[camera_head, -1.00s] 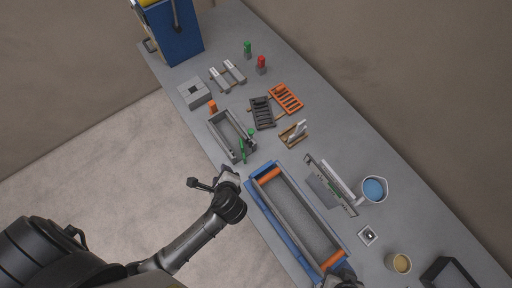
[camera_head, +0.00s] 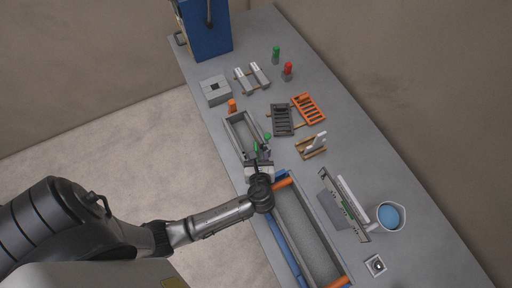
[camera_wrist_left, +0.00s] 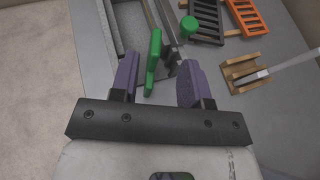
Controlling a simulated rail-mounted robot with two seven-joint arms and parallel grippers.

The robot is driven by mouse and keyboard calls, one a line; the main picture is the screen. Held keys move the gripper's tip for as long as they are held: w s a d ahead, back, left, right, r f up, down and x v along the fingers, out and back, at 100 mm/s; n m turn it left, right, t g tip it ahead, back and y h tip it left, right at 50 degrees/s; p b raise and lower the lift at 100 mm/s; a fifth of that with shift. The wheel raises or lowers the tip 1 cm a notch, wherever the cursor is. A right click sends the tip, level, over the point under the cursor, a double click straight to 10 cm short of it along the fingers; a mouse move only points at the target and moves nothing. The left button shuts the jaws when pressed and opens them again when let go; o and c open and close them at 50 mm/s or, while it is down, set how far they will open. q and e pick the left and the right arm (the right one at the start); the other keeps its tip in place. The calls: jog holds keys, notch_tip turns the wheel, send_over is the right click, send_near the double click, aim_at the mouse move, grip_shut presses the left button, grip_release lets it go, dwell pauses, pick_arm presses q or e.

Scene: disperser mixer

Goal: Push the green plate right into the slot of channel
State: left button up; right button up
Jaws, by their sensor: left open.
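The green plate (camera_wrist_left: 153,62) stands on edge near the end of the grey channel (camera_wrist_left: 128,25) in the left wrist view. My left gripper (camera_wrist_left: 157,80) is open, with its purple fingers on either side of the plate's near end. I cannot tell whether either finger touches it. In the head view my left gripper (camera_head: 260,160) is at the near end of the channel (camera_head: 235,140) and partly hides the plate. A round green knob (camera_wrist_left: 188,27) is to the right of the plate. The slot itself is not clear. My right gripper is not in view.
A long blue-framed trough (camera_head: 305,235) with orange ends lies close by. Black (camera_head: 282,120) and orange (camera_head: 309,108) slotted racks and a wooden holder (camera_head: 309,148) are to the right. A blue-filled cup (camera_head: 390,216) is farther right.

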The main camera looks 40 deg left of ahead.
aim_at(256, 148)
pick_arm(q)
jog(key=shift+x, duration=3)
jog(key=shift+s+a, duration=0.1)
jog(key=shift+s, duration=0.1)
jog(key=shift+c, duration=0.4)
grip_shut()
